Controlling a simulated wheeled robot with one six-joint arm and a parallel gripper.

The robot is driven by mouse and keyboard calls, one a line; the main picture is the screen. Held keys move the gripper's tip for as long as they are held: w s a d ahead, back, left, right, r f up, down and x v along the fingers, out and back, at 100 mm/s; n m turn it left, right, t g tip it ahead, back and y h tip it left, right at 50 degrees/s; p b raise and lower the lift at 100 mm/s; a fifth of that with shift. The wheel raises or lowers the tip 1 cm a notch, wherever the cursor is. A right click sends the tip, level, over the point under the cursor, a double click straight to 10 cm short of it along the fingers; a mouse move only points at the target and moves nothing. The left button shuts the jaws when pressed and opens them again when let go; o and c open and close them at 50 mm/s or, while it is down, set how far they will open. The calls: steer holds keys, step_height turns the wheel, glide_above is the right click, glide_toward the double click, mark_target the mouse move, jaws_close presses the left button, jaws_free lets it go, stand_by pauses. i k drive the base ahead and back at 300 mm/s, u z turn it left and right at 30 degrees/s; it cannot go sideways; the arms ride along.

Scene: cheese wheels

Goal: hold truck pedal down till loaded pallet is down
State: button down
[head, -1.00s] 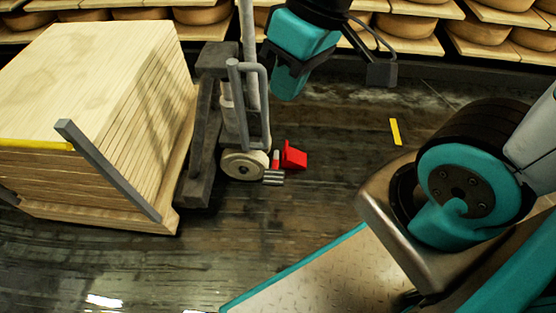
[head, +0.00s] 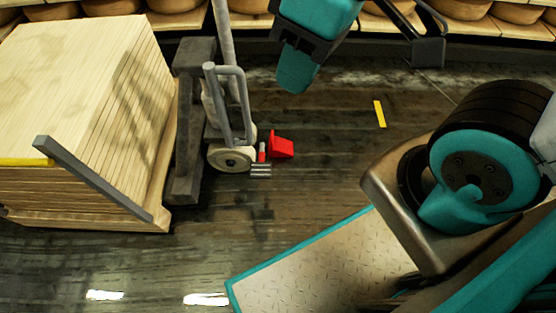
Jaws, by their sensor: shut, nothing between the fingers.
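The pallet truck (head: 188,130) stands left of centre in the head view, with an upright grey handle and a pale wheel (head: 230,158). Low beside the wheel are a red pedal (head: 281,146) and a small grey ribbed pedal (head: 260,170). The loaded pallet (head: 150,217) is at the left, under a tall stack of pale boards (head: 75,75). I cannot tell if its underside touches the floor. My gripper (head: 295,78) is shut and empty, pointing down. It appears above the red pedal in the picture, apart from it and from the truck.
A grey bar (head: 95,180) slants across the stack's near side. Shelves with cheese wheels (head: 183,17) line the back. A short yellow mark (head: 379,113) lies on the dark wet floor.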

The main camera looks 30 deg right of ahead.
mark_target(262, 169)
steer(key=z, duration=2.05)
steer(key=k, duration=1.2)
steer(key=u, duration=2.2)
